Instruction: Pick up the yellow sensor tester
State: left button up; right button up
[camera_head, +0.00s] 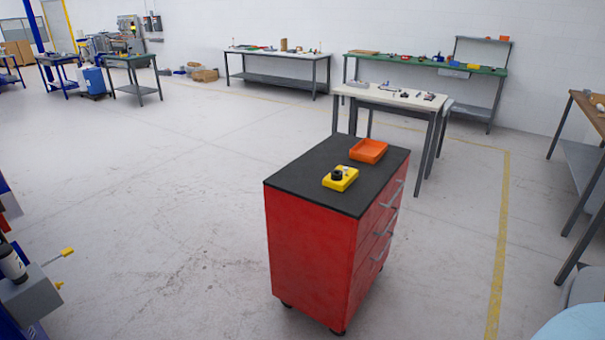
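The yellow sensor tester (347,180) is a small yellow box with a round black part on top. It lies on the black top (312,187) of a red drawer cabinet (312,247), near the middle of that top. My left gripper (64,268) is at the lower left edge, with two yellow-tipped fingers spread apart and nothing between them. It is well to the left of the cabinet, far from the tester. My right gripper is not in view.
An orange tray (368,150) sits just behind the tester on the cabinet. A white-topped table (392,96) stands close behind the cabinet. A wooden-topped bench (590,110) is at the right edge. The floor (160,200) left of the cabinet is clear.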

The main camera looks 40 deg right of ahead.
aim_at(339, 180)
jog(key=l+u, duration=0.3)
jog(key=l, duration=0.2)
jog(key=l+u, duration=0.3)
jog(key=l, duration=0.2)
jog(key=l+u, duration=0.15)
jog(key=l, duration=0.4)
jog(key=k+l+u, duration=0.2)
jog(key=l, duration=0.3)
jog(key=k+l, duration=0.1)
jog(key=l, duration=1)
jog(key=k+l+u, duration=0.1)
jog(key=l, duration=0.4)
jog(key=k+l, duration=0.15)
jog(key=l, duration=0.4)
